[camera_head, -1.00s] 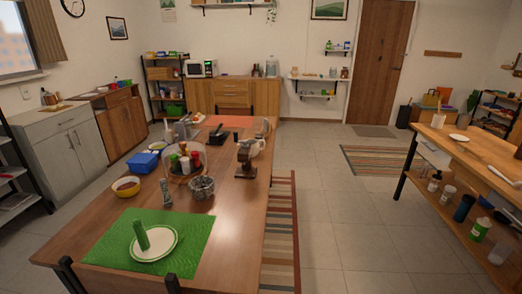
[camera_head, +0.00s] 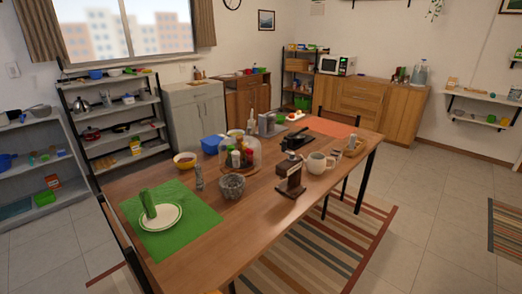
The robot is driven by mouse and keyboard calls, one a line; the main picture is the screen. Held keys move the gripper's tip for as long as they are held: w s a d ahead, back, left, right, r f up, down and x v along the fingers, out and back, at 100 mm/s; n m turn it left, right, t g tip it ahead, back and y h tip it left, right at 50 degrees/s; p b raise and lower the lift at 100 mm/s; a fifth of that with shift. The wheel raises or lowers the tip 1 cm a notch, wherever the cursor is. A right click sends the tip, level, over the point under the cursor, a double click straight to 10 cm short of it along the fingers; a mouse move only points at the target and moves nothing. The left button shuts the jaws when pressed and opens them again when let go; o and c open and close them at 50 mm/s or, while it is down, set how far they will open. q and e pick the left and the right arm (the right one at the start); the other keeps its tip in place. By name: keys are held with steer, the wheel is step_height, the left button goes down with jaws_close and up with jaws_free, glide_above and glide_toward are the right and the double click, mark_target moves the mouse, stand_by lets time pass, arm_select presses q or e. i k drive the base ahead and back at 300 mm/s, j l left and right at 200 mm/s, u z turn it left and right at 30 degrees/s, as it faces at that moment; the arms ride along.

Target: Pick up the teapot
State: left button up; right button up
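A small silver kettle-like vessel (camera_head: 82,105), possibly the teapot, stands on the upper part of the black-framed shelf by the window. It is small and far off, so I cannot be sure what it is. A rounded white vessel with a handle (camera_head: 317,163) stands on the dining table, beside a dark brown grinder-like object (camera_head: 290,178). I cannot tell whether it is a mug or a teapot. Neither of my grippers shows in the view.
The long wooden table (camera_head: 215,225) holds a green mat (camera_head: 185,232) with a plate, a stone mortar (camera_head: 231,187), a spice carousel (camera_head: 240,155) and bowls. A chair (camera_head: 119,232) stands at its near left end. Open floor (camera_head: 425,235) lies to the right.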

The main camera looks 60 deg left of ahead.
mark_target(315, 162)
steer(key=i+j+u, duration=0.15)
steer(key=i+u, duration=0.75)
steer(key=i+l+u, duration=0.1)
steer(key=i+u, duration=0.2)
steer(key=u, duration=0.15)
steer(key=i+l+u, duration=0.25)
steer(key=u, duration=0.2)
steer(key=i+l+u, duration=0.45)
